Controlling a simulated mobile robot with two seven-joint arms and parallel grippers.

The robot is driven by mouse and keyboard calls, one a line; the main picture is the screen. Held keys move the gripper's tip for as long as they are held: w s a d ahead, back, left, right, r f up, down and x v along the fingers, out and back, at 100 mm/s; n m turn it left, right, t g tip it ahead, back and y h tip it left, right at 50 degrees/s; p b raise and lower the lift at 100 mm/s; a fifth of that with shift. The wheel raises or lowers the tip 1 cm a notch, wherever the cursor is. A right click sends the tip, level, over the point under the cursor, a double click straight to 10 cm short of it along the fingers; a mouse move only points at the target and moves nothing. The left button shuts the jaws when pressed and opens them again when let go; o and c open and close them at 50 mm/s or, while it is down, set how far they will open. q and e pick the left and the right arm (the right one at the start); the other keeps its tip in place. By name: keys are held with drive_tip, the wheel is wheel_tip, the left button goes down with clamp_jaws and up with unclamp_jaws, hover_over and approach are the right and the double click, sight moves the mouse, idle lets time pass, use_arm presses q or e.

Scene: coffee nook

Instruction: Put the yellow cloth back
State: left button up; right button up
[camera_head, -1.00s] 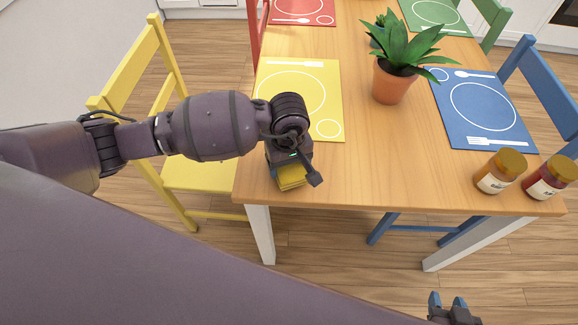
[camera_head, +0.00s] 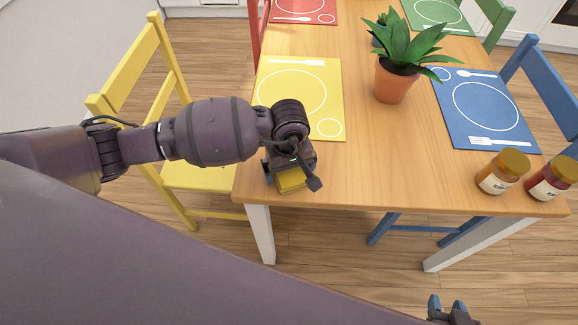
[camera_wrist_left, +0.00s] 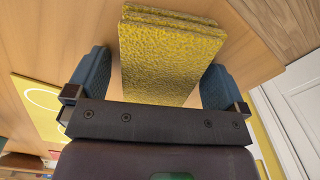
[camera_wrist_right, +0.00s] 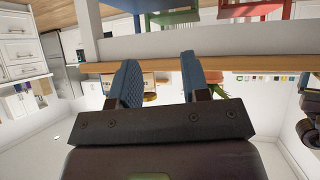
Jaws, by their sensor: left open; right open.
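The yellow cloth (camera_head: 291,181) is folded and lies on the table near its front left corner, partly hidden under my left gripper (camera_head: 287,172) in the head view. In the left wrist view the folded cloth (camera_wrist_left: 165,58) lies between the two blue fingers of my left gripper (camera_wrist_left: 157,85). The fingers are open, with a gap on each side of the cloth. My right gripper (camera_head: 453,310) is low at the bottom right of the head view, off the table. Its fingers (camera_wrist_right: 160,80) are open and empty in the right wrist view.
A yellow placemat (camera_head: 325,85) lies just behind my left gripper. A potted plant (camera_head: 395,85), a blue placemat (camera_head: 484,108) and two jars (camera_head: 503,172) (camera_head: 551,178) stand or lie to the right. A yellow chair (camera_head: 130,68) is at the left. The front middle of the table is clear.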

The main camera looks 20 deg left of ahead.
use_arm(q)
wheel_tip(320, 180, up, 12)
drive_tip(key=p, duration=0.1)
drive_tip(key=shift+r+p, duration=0.15)
drive_tip(key=shift+p, duration=0.15)
drive_tip(key=shift+d, duration=0.1)
idle(0.5)
